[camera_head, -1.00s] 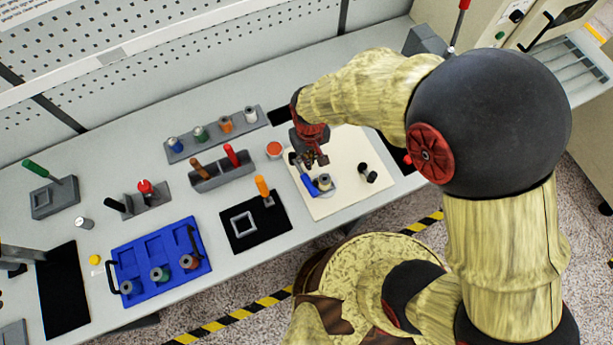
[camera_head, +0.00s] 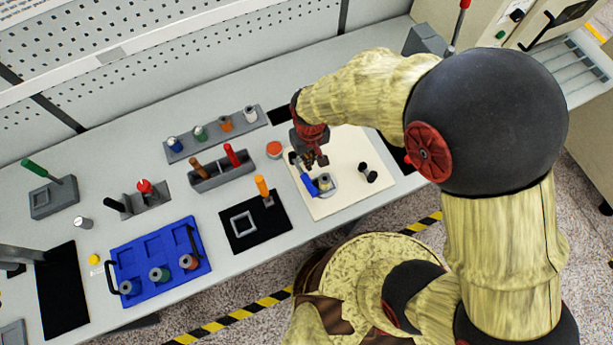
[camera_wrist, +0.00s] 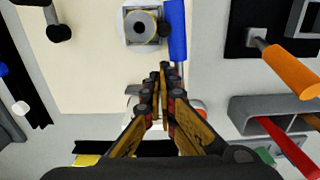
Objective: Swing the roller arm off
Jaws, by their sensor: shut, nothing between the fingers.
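The roller arm appears as a blue bar (camera_head: 306,181) on the cream board, right beside a small spool (camera_head: 325,182) on a grey square base. In the wrist view the blue bar (camera_wrist: 177,32) stands to the right of the spool (camera_wrist: 141,25), close against its base; I cannot tell whether they touch. My gripper (camera_head: 309,164) is over the far end of the bar.
A black knobbed peg (camera_head: 368,173) stands right of the spool on the cream board (camera_head: 340,205). A grey holder (camera_head: 222,172) with brown and red handles and an orange-red disc (camera_head: 274,149) are nearby.

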